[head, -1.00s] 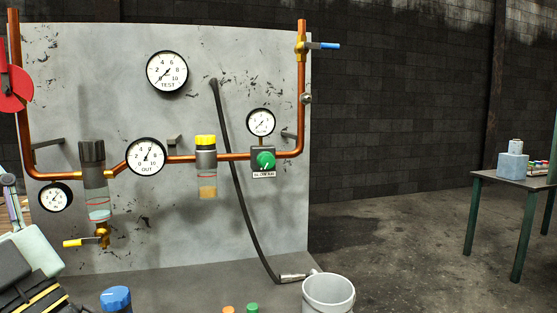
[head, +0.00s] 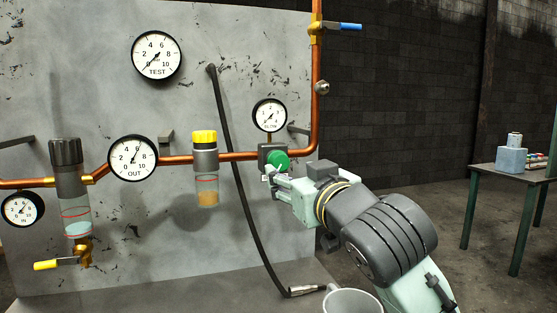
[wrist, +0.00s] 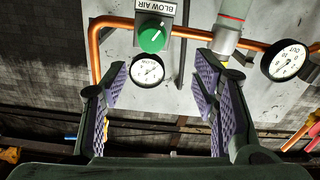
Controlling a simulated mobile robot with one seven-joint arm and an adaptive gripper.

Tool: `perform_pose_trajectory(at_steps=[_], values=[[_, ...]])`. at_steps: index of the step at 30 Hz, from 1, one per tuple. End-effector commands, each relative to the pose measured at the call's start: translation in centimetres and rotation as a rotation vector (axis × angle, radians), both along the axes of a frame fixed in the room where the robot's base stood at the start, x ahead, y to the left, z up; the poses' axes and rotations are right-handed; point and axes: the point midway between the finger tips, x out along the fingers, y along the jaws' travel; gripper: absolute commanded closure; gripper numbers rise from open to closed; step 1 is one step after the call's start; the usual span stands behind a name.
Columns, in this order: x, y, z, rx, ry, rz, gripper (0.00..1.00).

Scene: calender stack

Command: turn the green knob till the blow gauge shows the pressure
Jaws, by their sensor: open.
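The green knob (head: 278,160) sits on a dark box on the copper pipe, right of the yellow-capped unit. My gripper (head: 270,180) is in front of and just below it, hiding the label there. In the wrist view the picture is upside down; the green knob (wrist: 152,38) has a white pointer line and lies beyond my open, empty gripper (wrist: 160,85), between its purple pads and apart from them. The small blow gauge (head: 269,115) stands above the knob; it also shows in the wrist view (wrist: 147,70). Its exact reading is too small to tell.
The OUT gauge (head: 132,158) and the yellow-capped unit (head: 205,167) are left of the knob. A black hose (head: 240,185) hangs beside it. A blue-handled valve (head: 335,27) is above right. A bucket (head: 352,301) stands below. A table (head: 510,172) stands at the far right.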

Motion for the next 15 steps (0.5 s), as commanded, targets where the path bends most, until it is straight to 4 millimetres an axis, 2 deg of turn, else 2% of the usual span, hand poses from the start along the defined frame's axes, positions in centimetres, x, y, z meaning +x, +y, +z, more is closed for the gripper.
perform_pose_trajectory(at_steps=[2, 5, 15], values=[[0.0, -0.9, -0.2, -0.005, 0.018, -0.021, 0.46], [0.6, -0.9, -0.2, -0.005, 0.025, -0.025, 0.46], [6.4, 1.0, 0.0, -0.003, 0.024, -0.024, 0.46]])
